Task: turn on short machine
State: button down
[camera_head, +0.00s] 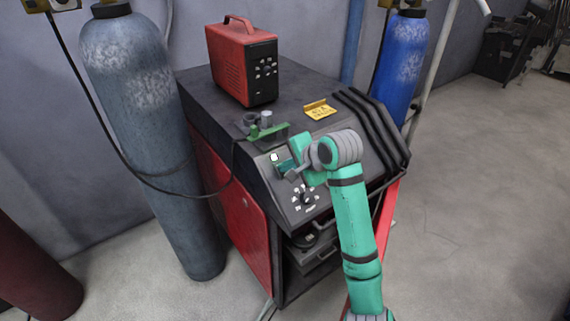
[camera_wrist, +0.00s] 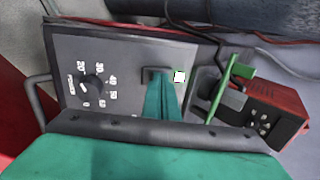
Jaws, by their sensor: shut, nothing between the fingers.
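A low black and red machine (camera_head: 240,222) stands in the middle of the head view. Its sloped grey front panel bears a knob with a dial (camera_head: 306,198), also clear in the wrist view (camera_wrist: 92,85). My gripper (camera_head: 287,169) is shut and empty at the panel, beside the square. In the wrist view its green fingers (camera_wrist: 160,84) overlap a dark rectangular piece (camera_wrist: 151,73). I cannot tell whether they touch it.
A small red machine (camera_head: 229,62) with a handle stands on top. A grey cylinder (camera_head: 150,150) stands left, a blue one (camera_head: 401,65) behind right. The floor (camera_head: 470,180) is clear at right.

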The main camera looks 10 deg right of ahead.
jog(key=shift+s+d+f, duration=0.1)
jog(key=shift+s+d, duration=0.1)
jog(key=shift+s, duration=0.05)
jog(key=s+d+r, duration=0.3)
jog(key=s+r, duration=0.3)
jog(key=r, duration=0.6)
jog(key=shift+d, duration=0.2)
